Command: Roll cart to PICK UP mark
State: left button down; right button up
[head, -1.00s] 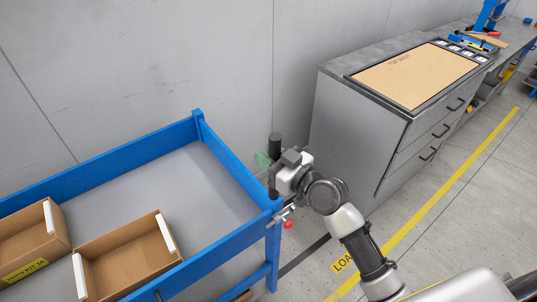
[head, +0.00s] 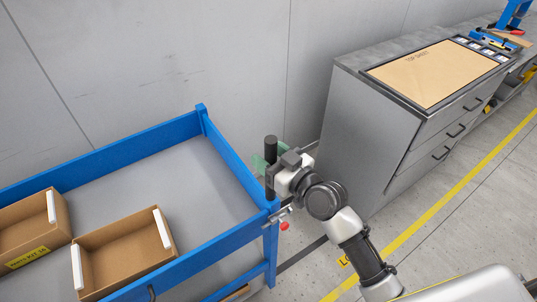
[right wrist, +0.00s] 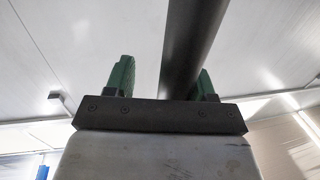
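The blue cart (head: 110,157) with a grey deck fills the lower left of the head view. A dark upright post (head: 271,152) stands at its right corner. My right gripper (head: 268,164) is at this post, and a green finger shows beside it. In the right wrist view, my right gripper's green fingers (right wrist: 165,80) stand apart with a dark post (right wrist: 190,45) between them. The post is close to the right finger, with a gap on the left, so the gripper looks open around it. No PICK UP mark shows. My left gripper is not in view.
Two cardboard boxes (head: 125,252) with white end strips ride on the cart deck. A grey drawer cabinet (head: 365,140) stands right of it, against the wall. A yellow floor line (head: 440,210) runs past the cabinet beside partly hidden yellow lettering. Open floor lies at the right.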

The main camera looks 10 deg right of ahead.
jog(key=shift+s+a, duration=0.1)
jog(key=shift+s, duration=0.25)
jog(key=b+v, duration=0.3)
jog(key=v, duration=0.7)
jog(key=shift+d, duration=0.3)
jog(key=shift+a+r, duration=0.1)
